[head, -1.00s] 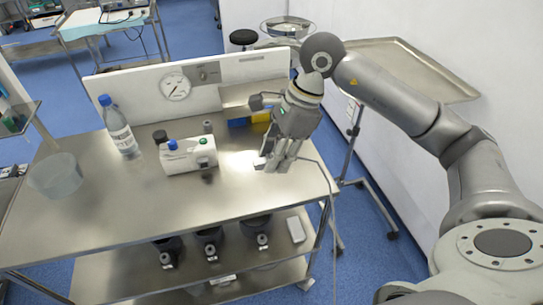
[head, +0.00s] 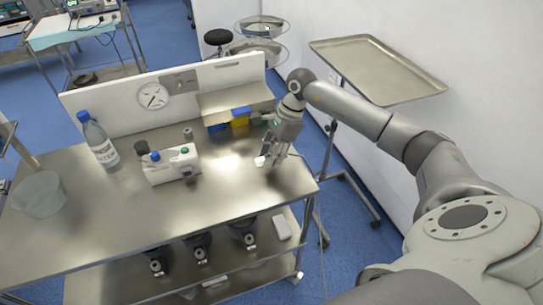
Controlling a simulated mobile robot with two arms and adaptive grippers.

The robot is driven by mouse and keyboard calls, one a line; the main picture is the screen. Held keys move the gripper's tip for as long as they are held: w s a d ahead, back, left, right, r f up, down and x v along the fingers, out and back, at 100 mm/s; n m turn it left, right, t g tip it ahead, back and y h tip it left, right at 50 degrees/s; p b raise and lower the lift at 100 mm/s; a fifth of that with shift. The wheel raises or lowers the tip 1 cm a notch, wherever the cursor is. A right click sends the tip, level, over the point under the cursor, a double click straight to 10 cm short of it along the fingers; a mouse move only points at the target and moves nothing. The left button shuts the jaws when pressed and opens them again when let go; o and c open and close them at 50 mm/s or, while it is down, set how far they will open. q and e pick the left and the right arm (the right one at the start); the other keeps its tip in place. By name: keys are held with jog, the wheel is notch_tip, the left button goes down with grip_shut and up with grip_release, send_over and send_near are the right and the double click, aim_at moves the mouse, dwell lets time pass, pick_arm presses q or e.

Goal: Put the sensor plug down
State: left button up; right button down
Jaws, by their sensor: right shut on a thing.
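The sensor plug (head: 260,161) is a small white piece at the fingertips of my right gripper (head: 267,161). The gripper is shut on it and points down, at or just above the right part of the steel table top (head: 228,190). I cannot tell whether the plug touches the table. A thin cable (head: 322,225) hangs past the table's right edge. My left gripper is not in view.
A white box with a green and a blue knob (head: 170,167) stands left of the gripper. Behind are blue and yellow bins (head: 240,117) and a gauge panel (head: 152,96). A bottle (head: 97,140) and a clear bowl (head: 38,195) stand left. The table's front middle is clear.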

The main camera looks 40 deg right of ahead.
jog(key=shift+f, duration=0.85)
jog(key=shift+f+b, duration=0.6)
jog(key=shift+b, duration=0.05)
jog(key=c, duration=1.2)
grip_release()
jog(key=shift+o, duration=0.2)
